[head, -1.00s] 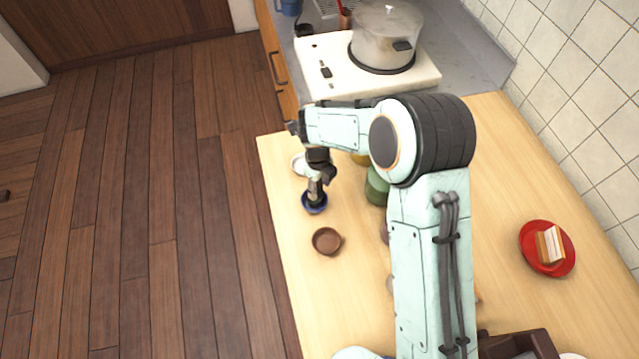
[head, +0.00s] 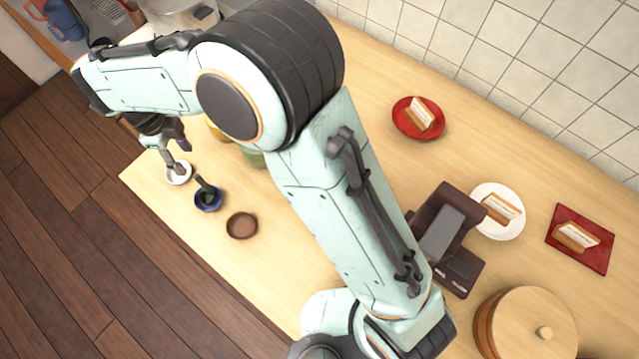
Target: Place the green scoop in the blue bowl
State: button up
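The small blue bowl (head: 214,207) stands on the wooden table near its left edge. A dark, slim handle-like piece (head: 203,184) leans up out of it; its colour is too dark to tell whether it is the green scoop. My gripper (head: 172,158) is just above the small white bowl (head: 186,179), up and left of the blue bowl. A greyish piece reaches down from the gripper area into the white bowl; I cannot tell whether it is a finger or a utensil. The finger opening is too small and dark to judge. No clearly green scoop shows.
A brown bowl (head: 242,226) stands right of the blue bowl. A green container (head: 254,158) and a yellow one (head: 214,128) are partly hidden behind my arm.

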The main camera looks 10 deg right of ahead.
jog(key=s+d+r+n, duration=0.1)
jog(key=d+r+n, duration=0.35)
jog(key=d, duration=0.45)
jog(key=s+d+r+n, duration=0.25)
jog(key=d+n, duration=0.25)
jog(key=d, duration=0.3)
jog(key=s+d+n, duration=1)
jog(key=s+n, duration=0.1)
jog(key=s, duration=0.2)
jog(key=shift+s+d+n+g+y, duration=0.2)
jog(key=shift+d+n+g+y, duration=0.1)
jog(key=shift+d+n+y, duration=0.1)
